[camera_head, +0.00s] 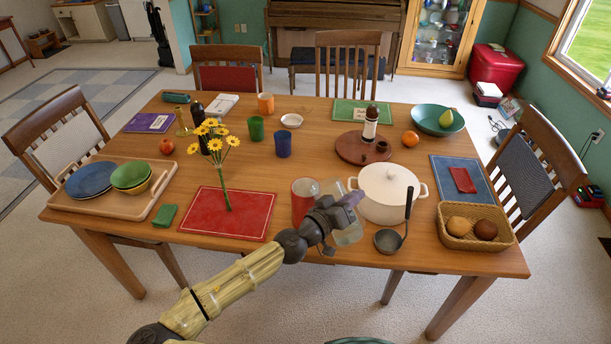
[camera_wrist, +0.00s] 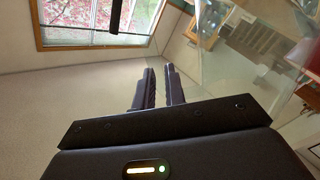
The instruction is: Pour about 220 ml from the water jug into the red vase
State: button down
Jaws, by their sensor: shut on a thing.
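The red vase (camera_head: 302,207) stands on the table in the head view, with its pale open mouth facing up. The clear glass water jug (camera_head: 350,234) is just right of it, partly hidden behind my gripper (camera_head: 345,205). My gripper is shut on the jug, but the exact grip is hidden. In the wrist view, my gripper's dark fingers (camera_wrist: 160,85) are close together, and clear glass of the jug (camera_wrist: 250,62) spans the right side. The jug's tilt and water level are hard to tell, and no stream of water shows.
A white pot (camera_head: 385,192) stands close right of the jug, with a ladle (camera_head: 388,241) in front. Yellow flowers (camera_head: 213,138) rise over a red placemat (camera_head: 205,212) on the left. A bread basket (camera_head: 455,240) sits at the right edge of the table (camera_head: 310,252).

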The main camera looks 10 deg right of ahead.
aim_at(344, 189)
jog(key=r+n+p, duration=0.1)
jog(key=w+r+n+p, duration=0.1)
jog(key=p, duration=0.1)
jog(key=w+a+r+n+p, duration=0.1)
jog(key=shift+a+r+p, duration=0.1)
jog(key=shift+r+p, duration=0.2)
jog(key=shift+r, duration=0.1)
jog(key=shift+w+a+n+p, duration=0.3)
jog(key=shift+w+n+p, duration=0.15)
jog(key=shift+n, duration=0.25)
jog(key=shift+w+a+n+p, duration=0.15)
jog(key=shift+n+p, duration=0.2)
jog(key=shift+n, duration=0.05)
jog(key=shift+w+a+r+n+p, duration=0.4)
jog(key=shift+w+r+n+p, duration=0.35)
jog(key=shift+p, duration=0.55)
jog(key=shift+w+a+r+n, duration=0.2)
jog(key=shift+w+a+n, duration=0.25)
jog(key=shift+w, duration=0.15)
jog(key=shift+w+a+r+n, duration=0.15)
jog(key=shift+w+a+n, duration=0.25)
jog(key=shift+w, duration=0.2)
dwell(2.9)
